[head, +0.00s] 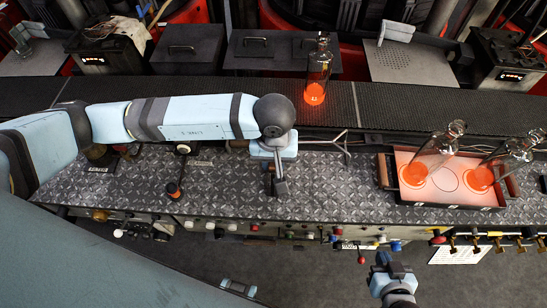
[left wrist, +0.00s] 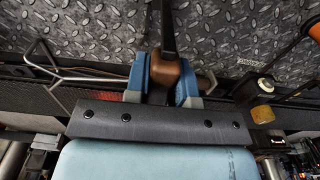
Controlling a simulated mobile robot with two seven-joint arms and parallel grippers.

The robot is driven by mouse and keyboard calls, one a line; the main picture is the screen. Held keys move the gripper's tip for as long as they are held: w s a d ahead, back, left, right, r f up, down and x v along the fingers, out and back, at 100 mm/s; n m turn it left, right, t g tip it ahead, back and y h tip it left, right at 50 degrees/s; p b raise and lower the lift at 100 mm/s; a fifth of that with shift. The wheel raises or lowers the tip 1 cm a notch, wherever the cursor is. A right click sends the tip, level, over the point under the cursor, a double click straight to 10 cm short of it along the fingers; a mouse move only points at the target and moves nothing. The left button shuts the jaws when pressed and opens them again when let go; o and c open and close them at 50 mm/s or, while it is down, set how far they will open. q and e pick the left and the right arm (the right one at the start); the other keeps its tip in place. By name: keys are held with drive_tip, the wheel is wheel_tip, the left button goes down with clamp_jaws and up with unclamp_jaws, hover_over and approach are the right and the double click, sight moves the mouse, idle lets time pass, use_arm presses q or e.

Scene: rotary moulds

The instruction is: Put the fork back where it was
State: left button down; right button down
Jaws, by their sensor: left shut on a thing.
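The fork (head: 343,147) is a thin metal rod with splayed prongs, lying level at the back edge of the bench, right of my left gripper. Its prongs also show at the left of the left wrist view (left wrist: 40,58). My left gripper (head: 278,176) points down over the bench. In the left wrist view, its fingers (left wrist: 165,80) are shut around a brown handle piece with a dark shaft running up from it. The join between this piece and the metal rod is hidden behind the fingers. My right gripper (head: 385,262) is at the bottom, away from the bench; its fingertips are unclear.
A tray (head: 470,203) with two glowing glass vessels (head: 430,165) stands on the right of the bench. Another glowing vessel (head: 316,75) stands on the dark belt (head: 420,115) behind. A dark upright lever (head: 175,188) stands left. Bare bench lies between gripper and tray.

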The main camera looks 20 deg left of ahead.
use_arm(q)
drive_tip(key=shift+f, duration=0.2)
drive_tip(key=c, duration=1)
unclamp_jaws()
drive_tip(key=shift+o, duration=0.2)
drive_tip(key=shift+r, duration=0.1)
drive_tip(key=shift+r, duration=0.2)
drive_tip(key=shift+w+r, duration=0.1)
drive_tip(key=shift+r, duration=0.15)
wheel_tip(320, 180, up, 11)
drive_tip(key=b, duration=0.2)
drive_tip(key=shift+r, duration=0.2)
